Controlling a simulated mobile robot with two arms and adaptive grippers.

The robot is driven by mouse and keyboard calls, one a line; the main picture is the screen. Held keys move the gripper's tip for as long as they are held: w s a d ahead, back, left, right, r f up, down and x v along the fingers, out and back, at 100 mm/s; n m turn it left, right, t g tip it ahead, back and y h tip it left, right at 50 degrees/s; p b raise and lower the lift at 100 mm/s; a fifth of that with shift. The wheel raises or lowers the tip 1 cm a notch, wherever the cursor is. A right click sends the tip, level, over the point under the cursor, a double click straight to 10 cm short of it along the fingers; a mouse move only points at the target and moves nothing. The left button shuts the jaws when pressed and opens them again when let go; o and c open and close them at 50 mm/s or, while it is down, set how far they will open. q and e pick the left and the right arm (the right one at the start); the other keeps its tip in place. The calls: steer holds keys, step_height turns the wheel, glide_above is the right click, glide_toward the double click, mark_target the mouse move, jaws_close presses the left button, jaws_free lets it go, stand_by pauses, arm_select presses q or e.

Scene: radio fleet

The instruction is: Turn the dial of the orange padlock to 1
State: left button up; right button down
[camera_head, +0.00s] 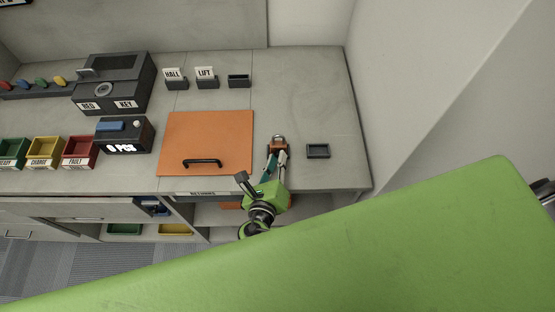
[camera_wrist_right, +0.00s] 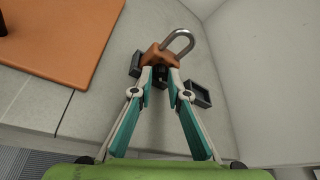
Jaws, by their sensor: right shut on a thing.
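The orange padlock (camera_head: 278,146) is on the counter, just right of the flat orange panel. Its shackle points away from me. In the right wrist view the padlock (camera_wrist_right: 158,55) shows its orange body and a curved metal shackle. My right gripper (camera_head: 275,160) reaches it from the front. In the wrist view the fingertips (camera_wrist_right: 160,75) are closed together on a dark part at the padlock's near face, likely its dial. The dial's numbers cannot be read, as the fingers cover it. My left gripper is not in view.
The orange panel (camera_head: 212,135) with a black handle lies left of the padlock. A small dark tray (camera_head: 317,151) sits to its right. HALL and LIFT card holders (camera_head: 207,80) stand behind. A dark key box (camera_head: 115,85) and coloured bins (camera_head: 44,151) are at left.

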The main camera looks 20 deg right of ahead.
steer(key=shift+a+n+h, duration=0.1)
steer(key=shift+n+h, duration=0.3)
steer(key=shift+n, duration=0.1)
steer(key=c, duration=2)
jaws_free()
steer(key=shift+o, duration=0.2)
steer(key=v, duration=1.2)
